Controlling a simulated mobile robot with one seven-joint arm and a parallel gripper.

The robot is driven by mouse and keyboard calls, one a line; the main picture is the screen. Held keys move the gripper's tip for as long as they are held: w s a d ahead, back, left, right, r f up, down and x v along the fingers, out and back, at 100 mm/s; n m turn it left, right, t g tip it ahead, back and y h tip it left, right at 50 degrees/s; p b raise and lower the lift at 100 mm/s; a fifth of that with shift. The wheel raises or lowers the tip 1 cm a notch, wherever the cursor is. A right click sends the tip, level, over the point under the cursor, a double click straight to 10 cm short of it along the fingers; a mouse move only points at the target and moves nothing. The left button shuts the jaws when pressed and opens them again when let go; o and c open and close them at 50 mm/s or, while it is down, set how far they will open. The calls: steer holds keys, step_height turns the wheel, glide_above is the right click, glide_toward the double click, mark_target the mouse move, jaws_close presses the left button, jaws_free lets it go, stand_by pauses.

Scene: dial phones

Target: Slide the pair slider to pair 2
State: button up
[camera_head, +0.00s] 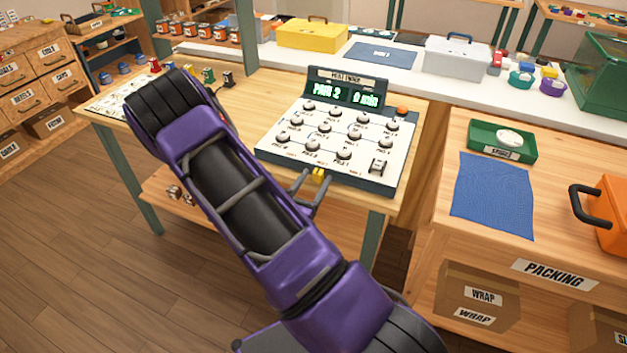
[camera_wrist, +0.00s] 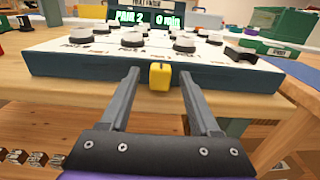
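The pair finder panel (camera_head: 333,139) is a white-topped box with several round knobs, standing on the wooden bench. Its raised display (camera_head: 346,91) reads "PAIR 2" and "0 min" in green. The yellow pair slider (camera_wrist: 160,76) sticks out of the panel's dark front face; it also shows in the head view (camera_head: 318,174). My gripper (camera_head: 312,181) is open in front of that face. In the wrist view its two fingers (camera_wrist: 160,84) stand apart, one on each side of the slider, with a visible gap on both sides. Whether the tips touch the front face is unclear.
An orange button (camera_head: 402,110) sits at the panel's back right corner. To the right, a packing bench holds a green tray (camera_head: 480,142), a blue cloth (camera_head: 494,195) and an orange case (camera_head: 609,215). Small coloured parts stand at the bench's far left. Space before the panel is free.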

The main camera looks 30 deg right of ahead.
steer(key=v, duration=1.7)
steer(key=shift+a, duration=0.2)
steer(key=shift+s, duration=0.1)
